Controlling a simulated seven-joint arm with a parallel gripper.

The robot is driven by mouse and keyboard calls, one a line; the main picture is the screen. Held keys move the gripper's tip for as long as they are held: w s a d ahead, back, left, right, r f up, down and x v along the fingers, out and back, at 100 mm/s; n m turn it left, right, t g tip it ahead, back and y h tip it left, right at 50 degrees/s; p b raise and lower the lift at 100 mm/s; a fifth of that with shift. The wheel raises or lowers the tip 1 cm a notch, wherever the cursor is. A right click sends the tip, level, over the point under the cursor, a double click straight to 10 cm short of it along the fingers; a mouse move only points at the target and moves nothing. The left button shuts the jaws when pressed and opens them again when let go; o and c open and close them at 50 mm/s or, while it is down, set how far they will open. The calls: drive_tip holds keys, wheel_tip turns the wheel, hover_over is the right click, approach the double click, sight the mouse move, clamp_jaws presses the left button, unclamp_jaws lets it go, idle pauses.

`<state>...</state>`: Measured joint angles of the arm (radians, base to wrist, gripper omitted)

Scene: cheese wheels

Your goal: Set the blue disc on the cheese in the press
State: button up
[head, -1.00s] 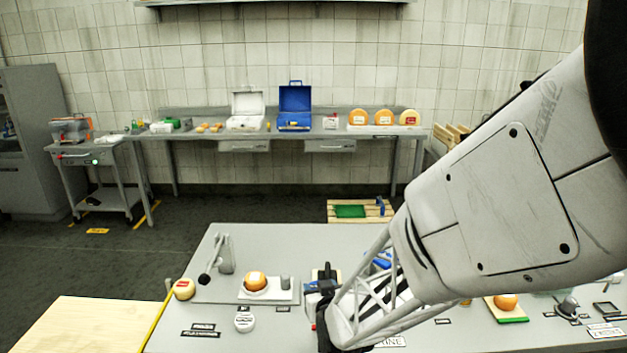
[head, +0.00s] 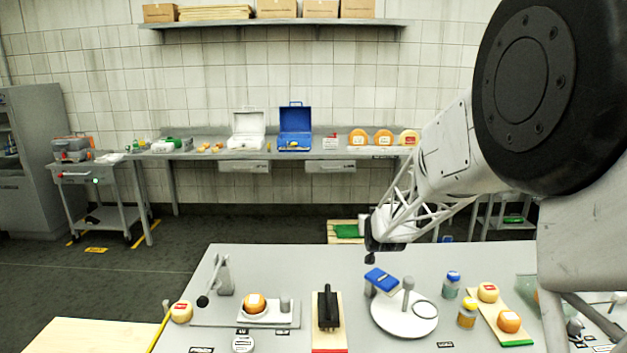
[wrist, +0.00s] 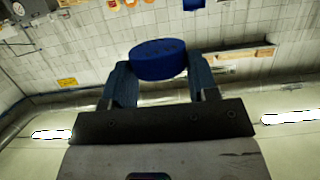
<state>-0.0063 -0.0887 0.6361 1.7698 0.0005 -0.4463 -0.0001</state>
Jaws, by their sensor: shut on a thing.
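My gripper (wrist: 160,68) is shut on a blue disc (wrist: 158,52), held between its two fingertips in the wrist view. In the head view the dark end of my arm is raised above the back edge of the table, and the disc cannot be made out there. An orange cheese (head: 254,302) with a pale label sits in a white holder on a flat grey base (head: 205,314) at the left of the table. A grey post with a dark-knobbed lever (head: 224,274) stands behind it, seemingly the press. The cheese's top is bare. My gripper is to its right, apart from it.
A board with a black-handled tool (head: 328,320) stands right of the press. Further right are a round white stand (head: 405,322) with a blue item (head: 381,281), jars (head: 467,313) and cheeses on a board (head: 515,341). Another cheese (head: 181,311) lies left of the press.

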drive_tip(key=shift+w+d+r, duration=0.2)
drive_tip(key=shift+w+d, duration=0.1)
idle(0.4)
drive_tip(key=s+a+f+y, duration=0.1)
drive_tip(key=s+a+f, duration=0.1)
drive_tip(key=s+a, duration=0.2)
drive_tip(key=s+a+f+n+y, duration=0.1)
drive_tip(key=s+a+f, duration=0.2)
drive_tip(key=s, duration=0.6)
drive_tip(key=s+a+f+n, duration=0.1)
drive_tip(key=s+a+f, duration=0.2)
drive_tip(key=s+a, duration=0.3)
drive_tip(key=shift+s+a+f+y, duration=0.1)
drive_tip(key=shift+s+a+y, duration=0.15)
drive_tip(key=shift+a+y, duration=0.2)
drive_tip(key=s+a+f+y, duration=0.1)
drive_tip(key=s+f, duration=0.1)
drive_tip(key=s, duration=0.6)
drive_tip(key=s+a+f+n+y, duration=0.1)
drive_tip(key=s+a+f, duration=0.1)
drive_tip(key=s, duration=0.6)
drive_tip(key=s+a+f+n+g+y, duration=0.1)
drive_tip(key=s+f, duration=0.2)
drive_tip(key=s, duration=0.5)
drive_tip(key=shift+s+a+f, duration=0.35)
drive_tip(key=shift+a+f, duration=0.05)
drive_tip(key=shift+w, duration=0.15)
